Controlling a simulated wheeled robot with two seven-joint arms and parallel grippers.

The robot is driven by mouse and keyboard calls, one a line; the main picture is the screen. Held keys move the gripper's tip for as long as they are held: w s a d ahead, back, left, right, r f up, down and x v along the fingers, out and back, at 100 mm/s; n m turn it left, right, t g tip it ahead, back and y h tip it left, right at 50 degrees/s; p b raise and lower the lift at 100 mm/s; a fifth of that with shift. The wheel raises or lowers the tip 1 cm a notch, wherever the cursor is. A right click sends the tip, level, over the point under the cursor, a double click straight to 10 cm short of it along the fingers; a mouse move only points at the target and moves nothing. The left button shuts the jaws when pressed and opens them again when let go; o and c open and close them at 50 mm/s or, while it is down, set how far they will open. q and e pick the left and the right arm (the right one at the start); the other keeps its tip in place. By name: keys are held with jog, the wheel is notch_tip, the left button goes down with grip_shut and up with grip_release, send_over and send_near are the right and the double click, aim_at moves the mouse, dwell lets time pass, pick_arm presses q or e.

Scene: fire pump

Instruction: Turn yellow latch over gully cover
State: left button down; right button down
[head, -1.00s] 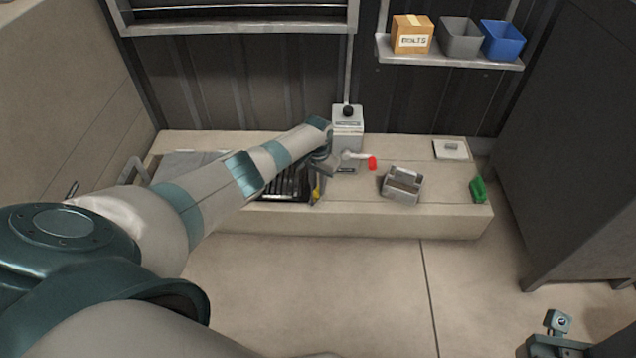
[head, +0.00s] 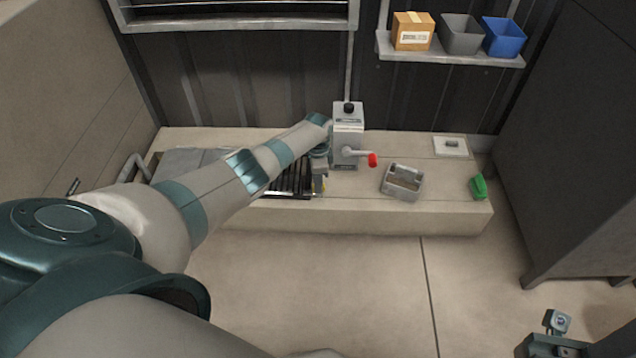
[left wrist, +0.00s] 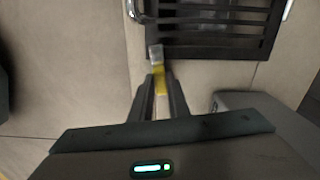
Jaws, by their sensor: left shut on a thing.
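The yellow latch (left wrist: 160,78) with a grey tip lies between the two fingers of my left gripper (left wrist: 159,96) in the left wrist view. The fingers are shut on it, and its tip reaches the edge of the black slatted gully cover (left wrist: 212,32). In the head view my left gripper (head: 320,180) is at the cover's right end, and only a bit of yellow shows there. The cover also shows in the head view (head: 292,180), partly hidden by my left arm. Part of my right arm's end shows at the lower right; its fingers are not visible.
A grey pump box (head: 347,125) with a red-tipped lever (head: 372,160) stands close to the right of my left gripper. A grey metal tray (head: 403,182) and a green object (head: 478,187) are further right on the ledge (head: 400,222). The floor in front is clear.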

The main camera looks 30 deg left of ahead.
pick_arm(q)
jog(key=shift+m, duration=0.8)
jog(key=c, duration=1.7)
grip_release()
jog(key=shift+r, duration=0.1)
